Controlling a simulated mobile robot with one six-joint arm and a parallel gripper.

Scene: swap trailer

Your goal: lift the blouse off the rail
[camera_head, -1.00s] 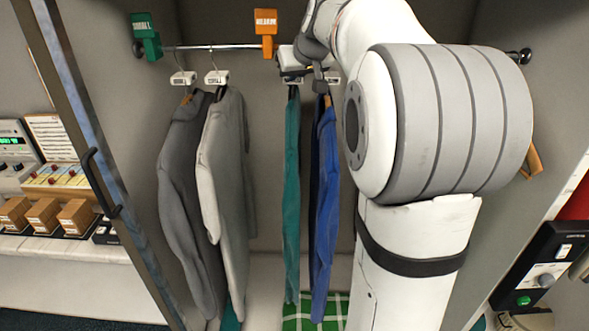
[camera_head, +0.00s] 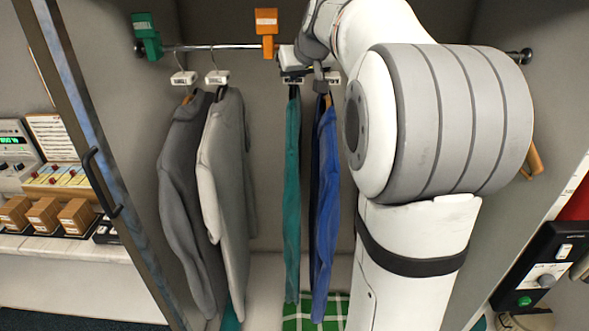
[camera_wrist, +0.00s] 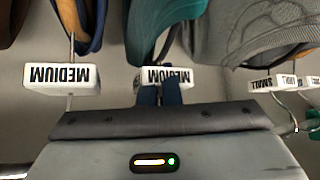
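The hanging rail (camera_head: 220,46) carries several garments on hangers. A teal garment (camera_head: 292,200) hangs narrow and edge-on, with a blue garment (camera_head: 326,200) close on its right. Which one is the blouse I cannot tell. My gripper (camera_wrist: 160,93) is at the middle hanger, the one under the teal garment (camera_wrist: 165,22) in the wrist view. Its two dark blue fingers lie across that hanger's white MEDIUM tag (camera_wrist: 183,79), with a narrow gap between them. Whether they grip the hook is hidden. The teal garment still hangs at rail height.
Two grey garments (camera_head: 187,200) hang further left. A green SMALL divider (camera_head: 146,36) and an orange MEDIUM divider (camera_head: 266,28) sit on the rail. The blue garment's MEDIUM tag (camera_wrist: 61,79) is beside my gripper. Free room lies between the grey and teal garments.

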